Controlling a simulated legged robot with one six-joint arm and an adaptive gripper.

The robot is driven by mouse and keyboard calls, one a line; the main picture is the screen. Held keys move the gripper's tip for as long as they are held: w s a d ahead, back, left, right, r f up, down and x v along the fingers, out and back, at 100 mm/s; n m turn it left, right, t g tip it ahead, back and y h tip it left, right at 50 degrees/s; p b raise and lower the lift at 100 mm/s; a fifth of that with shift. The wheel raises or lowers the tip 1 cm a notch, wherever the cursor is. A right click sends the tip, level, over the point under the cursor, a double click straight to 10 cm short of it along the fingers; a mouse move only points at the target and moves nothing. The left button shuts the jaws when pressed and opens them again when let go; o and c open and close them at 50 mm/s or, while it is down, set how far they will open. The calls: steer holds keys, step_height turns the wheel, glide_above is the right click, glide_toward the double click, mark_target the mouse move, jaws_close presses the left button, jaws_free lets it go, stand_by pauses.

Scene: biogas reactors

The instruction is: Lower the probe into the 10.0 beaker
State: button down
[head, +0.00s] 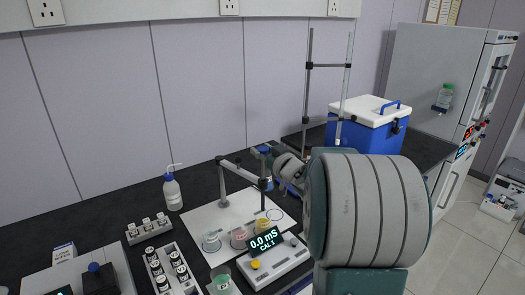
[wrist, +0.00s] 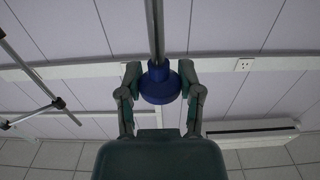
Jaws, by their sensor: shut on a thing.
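In the wrist view my gripper (wrist: 160,82) is shut on a blue round collar (wrist: 160,90) with a grey rod rising from it. In the head view my gripper (head: 270,160) is small and partly hidden behind my arm, at the right of the board. A grey jointed stand (head: 224,180) carries a dark hanging part (head: 263,187) above the beakers. A clear beaker (head: 212,241), a pink one (head: 239,238) and a yellow one (head: 262,222) stand in a row on the white board. Their labels are too small to read, so I cannot tell which is 10.0.
A meter (head: 266,240) reading 0.0 mS, CAL 1 sits in front of the beakers. A greenish beaker (head: 222,283), bottle racks (head: 170,270) and a wash bottle (head: 173,191) are to the left. A blue cooler (head: 366,130) and a tall rod stand (head: 306,95) are behind.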

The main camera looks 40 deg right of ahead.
mark_target(263, 188)
step_height(263, 188, down, 8)
steer(key=shift+a+f, duration=0.1)
steer(key=shift+f, duration=0.1)
steer(key=shift+c, duration=1.2)
jaws_free()
steer(key=shift+r, duration=0.1)
steer(key=shift+s, duration=0.2)
steer(key=s, duration=1.1)
steer(key=shift+s, duration=0.25)
